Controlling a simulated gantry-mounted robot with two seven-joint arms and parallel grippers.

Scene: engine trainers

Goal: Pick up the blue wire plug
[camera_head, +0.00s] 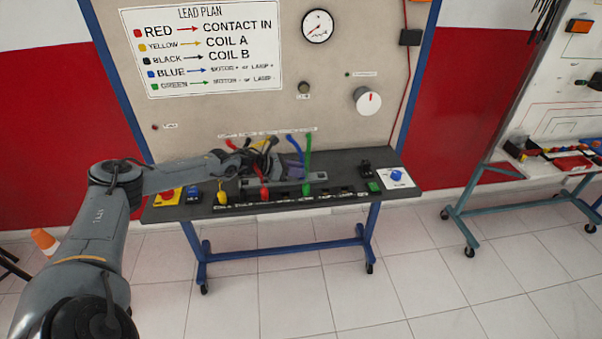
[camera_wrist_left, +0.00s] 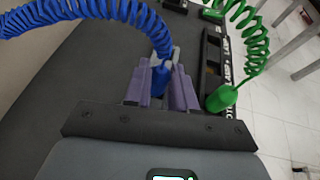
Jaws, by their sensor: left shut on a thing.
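The blue wire plug (camera_wrist_left: 160,80) sits between the purple fingers of my left gripper (camera_wrist_left: 162,70) in the left wrist view, with its coiled blue wire (camera_wrist_left: 95,14) running off to the upper left. My left gripper (camera_head: 294,166) is shut on the plug, over the dark bench top in the head view, where the blue wire (camera_head: 293,143) rises above it. The fingers hide part of the plug, and I cannot tell whether its tip touches anything below. My right gripper is in neither view.
A green plug (camera_wrist_left: 222,97) with a coiled wire is close to the right of my fingers in the wrist view. A red plug (camera_head: 264,193) and a yellow plug (camera_head: 222,184) stand along the bench front. A blue knob (camera_head: 397,175) is at the bench's right end.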

